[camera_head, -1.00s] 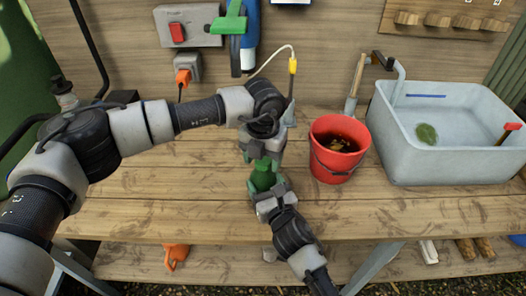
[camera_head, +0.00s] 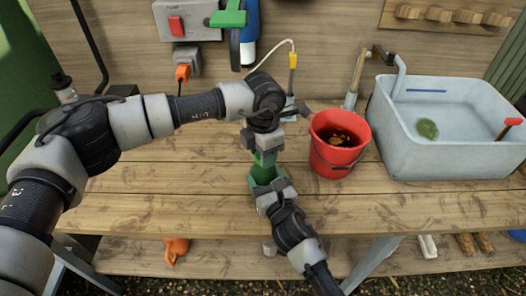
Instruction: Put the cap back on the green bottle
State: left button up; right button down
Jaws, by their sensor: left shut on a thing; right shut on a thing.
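My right gripper (camera_head: 268,186) comes up from the bottom and is shut on the green bottle (camera_head: 262,174), which it holds over the workbench. My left gripper (camera_head: 264,153) reaches in from the left and points down just above the bottle. It is shut on a small green piece, which looks like the cap (camera_head: 265,159). The cap is right over the top of the bottle. The fingers hide much of both, and I cannot tell whether cap and bottle touch.
A red bucket (camera_head: 339,157) with dark contents stands close to the right of the grippers. A grey sink (camera_head: 450,160) is at the right. The wooden bench (camera_head: 420,213) is clear in front. A board with a red switch (camera_head: 177,26) and tools is behind.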

pick_arm(q)
jog(key=m, duration=0.4)
jog(key=o, duration=1.1)
jog(key=shift+r, duration=0.15)
notch_tip(320, 180, up, 7)
jog(key=shift+r, duration=0.15)
pick_arm(e)
jog(key=shift+c, duration=0.6)
grip_release()
